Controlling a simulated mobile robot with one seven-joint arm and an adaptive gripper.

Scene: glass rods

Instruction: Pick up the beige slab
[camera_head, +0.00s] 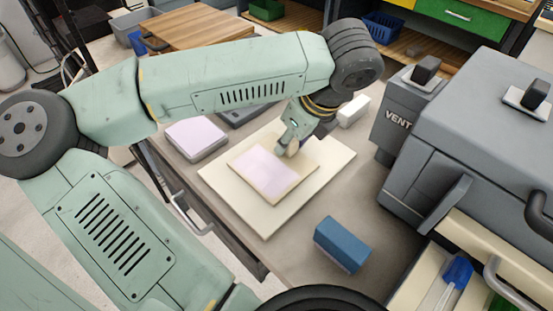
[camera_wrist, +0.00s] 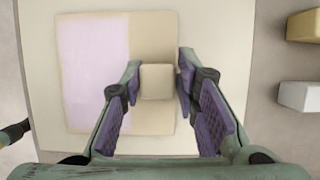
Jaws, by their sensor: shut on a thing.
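The beige slab (camera_head: 272,170) is a flat, tan-edged plate with a pale lilac area on its top. It lies over a larger cream board (camera_head: 263,222) on the grey table; I cannot tell whether there is a gap beneath it. In the wrist view the slab (camera_wrist: 152,30) has a small beige block-shaped knob (camera_wrist: 157,82) toward its right side. My gripper (camera_head: 292,146) comes down on it from above, and its two purple-padded fingers (camera_wrist: 158,75) stand on either side of the knob, shut on it. The fingers partly hide the slab's near edge.
A blue block (camera_head: 341,245) lies on the table right of the board. A white block (camera_head: 353,110) stands behind it. Another lilac-topped slab (camera_head: 196,138) is at the left. A large grey machine marked VENT (camera_head: 430,165) closes off the right side.

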